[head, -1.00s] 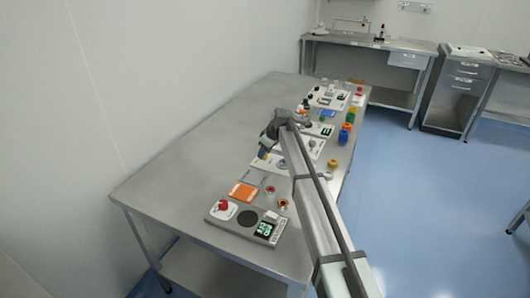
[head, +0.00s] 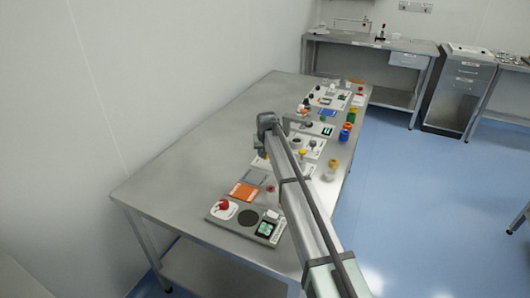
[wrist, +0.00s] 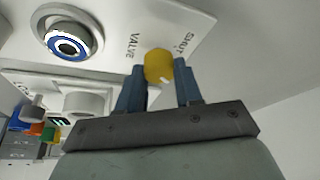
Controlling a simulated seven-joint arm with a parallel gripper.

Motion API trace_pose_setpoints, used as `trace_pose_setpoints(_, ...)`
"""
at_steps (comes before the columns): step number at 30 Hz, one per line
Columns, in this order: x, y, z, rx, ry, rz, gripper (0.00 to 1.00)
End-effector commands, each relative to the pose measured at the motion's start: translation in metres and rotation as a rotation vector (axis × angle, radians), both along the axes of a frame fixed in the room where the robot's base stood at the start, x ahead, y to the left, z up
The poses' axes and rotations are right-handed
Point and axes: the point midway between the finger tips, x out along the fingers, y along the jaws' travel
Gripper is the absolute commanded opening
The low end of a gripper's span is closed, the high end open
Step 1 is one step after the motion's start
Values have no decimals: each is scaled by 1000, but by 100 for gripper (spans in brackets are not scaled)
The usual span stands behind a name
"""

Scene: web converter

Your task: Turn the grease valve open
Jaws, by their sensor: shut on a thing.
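The valve is a round yellow knob (wrist: 158,66) with a white mark, on a white panel (wrist: 195,22) printed "VALVE" and "SHUT". My gripper (wrist: 160,76) has its two blue fingers on opposite sides of the knob and is shut on it. The white mark sits on the knob's lower right edge in the wrist view, away from the word "SHUT". In the head view my gripper (head: 262,152) is low over the white panel (head: 259,164), and my arm hides the knob.
A blue-and-white ring fitting (wrist: 67,45) sits beside the knob in the wrist view. In the head view, a panel with a red knob (head: 222,204) is nearer, and more panels and coloured parts (head: 345,132) stand along the bench (head: 180,175). The bench's left side is clear.

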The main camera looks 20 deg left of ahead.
Motion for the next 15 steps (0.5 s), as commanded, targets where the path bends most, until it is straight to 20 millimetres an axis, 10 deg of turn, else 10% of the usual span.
trace_pose_setpoints(15,-1,-1,0,-2,3,-111,4)
